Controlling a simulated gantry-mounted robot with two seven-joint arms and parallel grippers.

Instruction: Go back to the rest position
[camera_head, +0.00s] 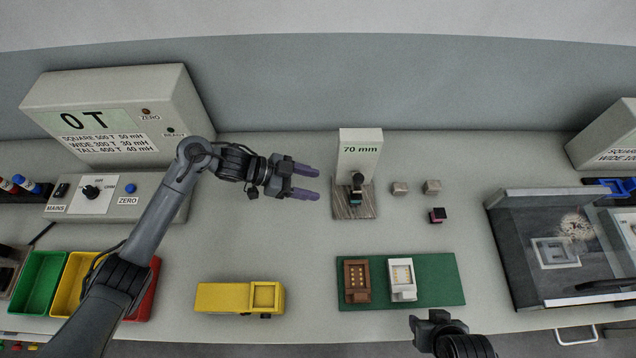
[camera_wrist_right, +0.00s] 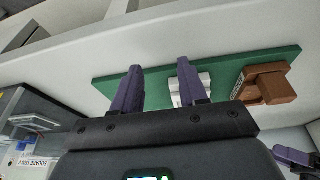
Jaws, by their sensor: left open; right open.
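My left gripper (camera_head: 305,182) is open and empty, with purple fingers pointing right, above the table left of the grey 70 mm stand (camera_head: 360,150). My right gripper shows only in part at the bottom of the head view, its fingers hard to make out there. In the right wrist view my right gripper (camera_wrist_right: 158,88) is open with nothing between its two purple fingers. Beyond the fingers is the green mat (camera_wrist_right: 228,62) with a white connector (camera_wrist_right: 203,84) and a brown connector (camera_wrist_right: 264,86). In the head view the right hand is just below the green mat (camera_head: 435,280).
A yellow block (camera_head: 225,297) lies in front. Green, yellow and red bins (camera_head: 40,280) stand left, near meter boxes (camera_head: 115,110). Small blocks (camera_head: 432,187) lie right of the stand. A clear-walled case (camera_head: 520,270) stands right. The middle table is mostly clear.

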